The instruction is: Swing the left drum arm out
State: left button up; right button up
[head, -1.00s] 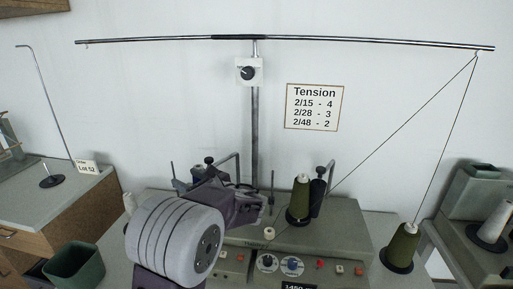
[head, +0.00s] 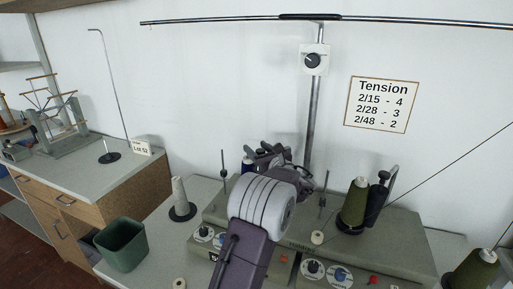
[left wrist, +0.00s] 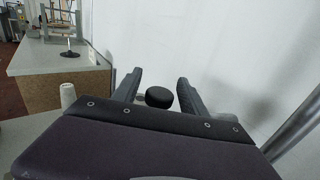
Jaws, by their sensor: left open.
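My left gripper (head: 272,153) reaches over the left half of the grey winding machine (head: 415,232). It is open. In the left wrist view its two fingers stand apart, and a round black knob (left wrist: 159,97) shows between them, with no visible grip on it. The knob seems to belong to the left drum arm, which is mostly hidden behind my wrist and gripper in the head view. The right drum arm, black with a bent rod (head: 388,180), stands beside an olive cone (head: 355,204). My right gripper is not in view.
A post with a tension knob (head: 312,60) rises behind the gripper. A thin upright rod (head: 223,165) stands to its left. A grey cone (head: 180,195), a green bin (head: 122,245) and the side bench (head: 90,170) lie left. A thread slants across the right side.

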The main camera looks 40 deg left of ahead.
pick_arm(q)
jog(key=shift+w+a, duration=0.1)
jog(key=shift+a, duration=0.25)
grip_shut()
jog(key=shift+d, duration=0.1)
dwell(1.1)
